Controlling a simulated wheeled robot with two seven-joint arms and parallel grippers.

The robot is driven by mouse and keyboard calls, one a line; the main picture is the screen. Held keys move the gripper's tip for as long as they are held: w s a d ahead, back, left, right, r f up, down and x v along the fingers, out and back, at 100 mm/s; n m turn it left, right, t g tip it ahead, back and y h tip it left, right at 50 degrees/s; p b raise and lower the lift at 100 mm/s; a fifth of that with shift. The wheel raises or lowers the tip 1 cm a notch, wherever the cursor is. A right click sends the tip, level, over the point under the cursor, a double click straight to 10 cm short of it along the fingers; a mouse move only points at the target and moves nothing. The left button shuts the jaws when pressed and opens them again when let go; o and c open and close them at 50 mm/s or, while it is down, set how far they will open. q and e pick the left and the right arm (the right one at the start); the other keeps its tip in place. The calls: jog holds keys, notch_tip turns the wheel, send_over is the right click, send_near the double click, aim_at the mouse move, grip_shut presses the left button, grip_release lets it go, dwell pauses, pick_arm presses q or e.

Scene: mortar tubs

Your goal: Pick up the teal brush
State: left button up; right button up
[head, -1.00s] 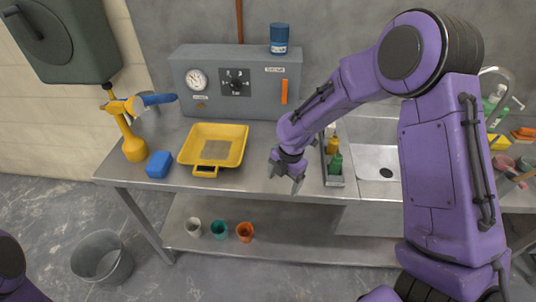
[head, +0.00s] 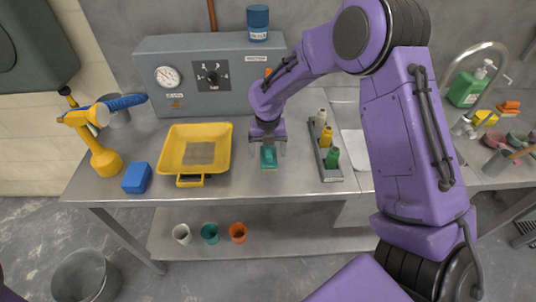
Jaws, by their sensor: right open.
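A teal item, apparently the teal brush (head: 268,158), lies on the steel counter right of the yellow tray. My right gripper (head: 268,150) points down over it from above. Its fingers are open, one on each side of the teal item, and hide part of it. I cannot tell whether the fingers touch it. My left gripper is not in view.
The yellow tray (head: 170,160) and a blue block (head: 137,178) are to the left. A grey rack (head: 331,173) with several small bottles stands close on the right. A grey control box (head: 150,90) stands behind. Cups (head: 210,233) are on the lower shelf.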

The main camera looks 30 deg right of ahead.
jog(key=shift+w+f, duration=0.1)
jog(key=shift+f, duration=0.75)
jog(key=shift+d+f, duration=0.1)
jog(key=shift+f, duration=0.35)
jog(key=shift+s, duration=0.2)
jog(key=shift+c, duration=1)
jog(key=shift+w, duration=0.1)
jog(key=c, duration=1)
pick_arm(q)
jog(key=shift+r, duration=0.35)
